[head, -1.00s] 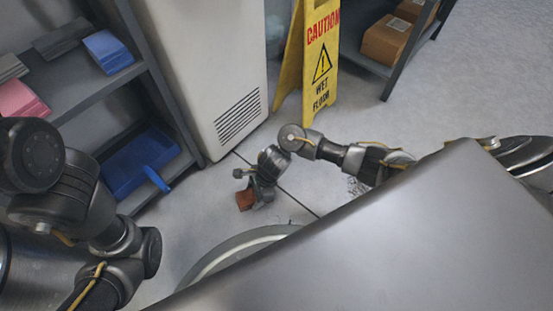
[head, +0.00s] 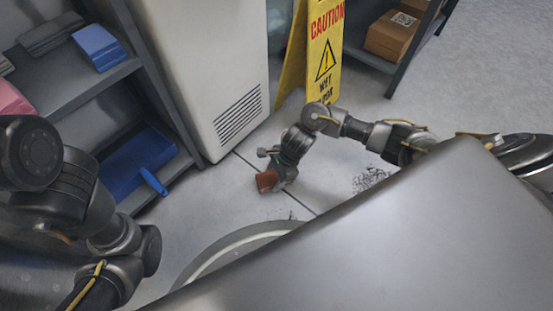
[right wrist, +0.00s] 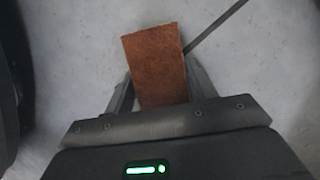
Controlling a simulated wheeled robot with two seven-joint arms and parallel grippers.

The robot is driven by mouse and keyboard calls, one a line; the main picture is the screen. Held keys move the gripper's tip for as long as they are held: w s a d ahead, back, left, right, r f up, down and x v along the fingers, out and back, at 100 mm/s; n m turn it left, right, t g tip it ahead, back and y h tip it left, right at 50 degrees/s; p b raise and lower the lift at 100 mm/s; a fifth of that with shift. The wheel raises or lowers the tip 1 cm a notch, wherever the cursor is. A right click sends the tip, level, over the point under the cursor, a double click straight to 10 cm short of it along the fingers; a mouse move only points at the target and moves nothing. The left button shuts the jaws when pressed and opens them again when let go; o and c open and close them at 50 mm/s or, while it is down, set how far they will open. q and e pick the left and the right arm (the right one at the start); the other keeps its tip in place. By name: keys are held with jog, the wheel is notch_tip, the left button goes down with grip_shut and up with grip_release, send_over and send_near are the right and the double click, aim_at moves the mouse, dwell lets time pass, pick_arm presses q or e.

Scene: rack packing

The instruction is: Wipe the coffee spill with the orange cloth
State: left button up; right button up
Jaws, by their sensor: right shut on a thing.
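The orange-brown cloth (head: 266,181) is a small folded rectangle, held low over the grey floor left of centre in the head view. My right gripper (head: 277,177) is shut on it. In the right wrist view, the cloth (right wrist: 155,60) sticks out from between the two fingers. I cannot tell whether it touches the floor. A dark speckled patch (head: 370,179), perhaps part of the coffee spill, lies on the floor right of the gripper, under my right forearm. Smaller dark specks (head: 291,216) lie nearer my base. My left arm is at the left edge; its gripper is not visible.
A yellow wet-floor sign (head: 323,60) stands behind my right arm. A white cabinet (head: 205,70) and a grey shelf with a blue dustpan (head: 135,166) are at left. Cardboard boxes (head: 393,36) sit on a rack at upper right. Floor at right is open.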

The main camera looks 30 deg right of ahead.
jog(key=shift+w+d+f, duration=0.1)
jog(key=shift+w+d, duration=0.05)
jog(key=shift+d, duration=0.3)
jog(key=shift+w+d+r, duration=0.15)
jog(key=shift+d+r, duration=0.1)
notch_tip(320, 180, up, 3)
jog(key=shift+f+p, duration=0.1)
jog(key=shift+p, duration=0.7)
jog(key=shift+a+r+p, duration=0.1)
jog(key=shift+r+p, duration=1.75)
jog(key=shift+r, duration=0.7)
